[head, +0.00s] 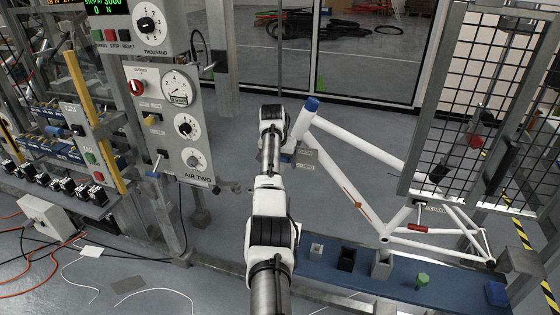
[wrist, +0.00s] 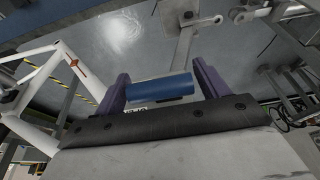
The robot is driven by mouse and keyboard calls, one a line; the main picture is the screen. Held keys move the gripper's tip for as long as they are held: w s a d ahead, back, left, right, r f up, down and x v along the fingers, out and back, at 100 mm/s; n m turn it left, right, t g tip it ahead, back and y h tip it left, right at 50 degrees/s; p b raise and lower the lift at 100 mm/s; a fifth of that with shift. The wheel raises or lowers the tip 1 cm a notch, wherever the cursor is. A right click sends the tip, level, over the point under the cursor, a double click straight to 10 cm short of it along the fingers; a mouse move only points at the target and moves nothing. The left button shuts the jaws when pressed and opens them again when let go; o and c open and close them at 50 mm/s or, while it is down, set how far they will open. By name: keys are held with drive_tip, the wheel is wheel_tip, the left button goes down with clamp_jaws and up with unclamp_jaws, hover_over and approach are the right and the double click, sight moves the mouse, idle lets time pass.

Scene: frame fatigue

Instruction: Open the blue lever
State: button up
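The blue lever (wrist: 160,88) shows in the wrist view as a blue cylindrical handle in front of my gripper, close to a grey metal bar. My gripper (wrist: 160,75) has its two purple fingers wide apart, one near each end of the handle. I cannot tell whether either finger touches it. A label under the handle is partly covered. In the head view a blue piece (head: 312,103) sits at the top of the white bicycle frame (head: 350,190); I cannot tell if it is the same thing. My arm hides the fingers there.
A control panel (head: 178,125) with gauges and knobs stands left of my arm. A mesh guard (head: 470,100) stands at the right, near a red handle (head: 418,228). A blue bench (head: 440,272) with small blocks lies below the bicycle frame. Open floor (head: 240,140) lies behind.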

drive_tip(key=shift+o, duration=0.4)
drive_tip(key=shift+r, duration=0.3)
drive_tip(key=b+v, duration=0.4)
drive_tip(key=v, duration=0.9)
drive_tip(key=shift+s, duration=0.15)
